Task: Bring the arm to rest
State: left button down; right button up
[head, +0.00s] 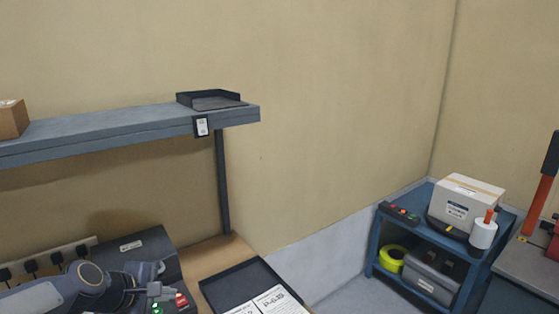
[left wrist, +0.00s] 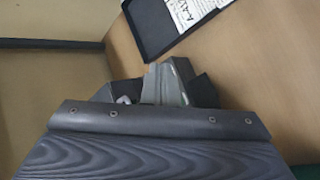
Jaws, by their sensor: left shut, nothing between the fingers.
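My left arm comes in at the bottom left of the head view. Its gripper (head: 158,292) is low over the wooden bench (head: 212,257), in front of a dark case (head: 150,245) and left of a black tray (head: 240,285) with white printed sheets. In the left wrist view the gripper's fingers (left wrist: 167,85) are together with nothing between them. That view also shows a black tray (left wrist: 150,30) with a printed sheet beyond the fingers. My right gripper is not in view.
A grey shelf (head: 130,127) above the bench holds a black tray (head: 212,101) and a cardboard box (head: 12,119). A power strip (head: 45,262) runs along the wall.

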pick_arm(q)
jog(key=s+d+f+m+g, duration=0.1)
jog(key=s+d+m, duration=0.1)
jog(key=s+m, duration=0.5)
jog(key=s+d+f+m+g, duration=0.1)
jog(key=s+m, duration=0.7)
jog(key=s, duration=0.8)
jog(key=shift+d+f, duration=0.2)
jog(key=shift+d, duration=0.55)
jog(key=shift+s+a, duration=0.1)
jog(key=shift+s, duration=0.1)
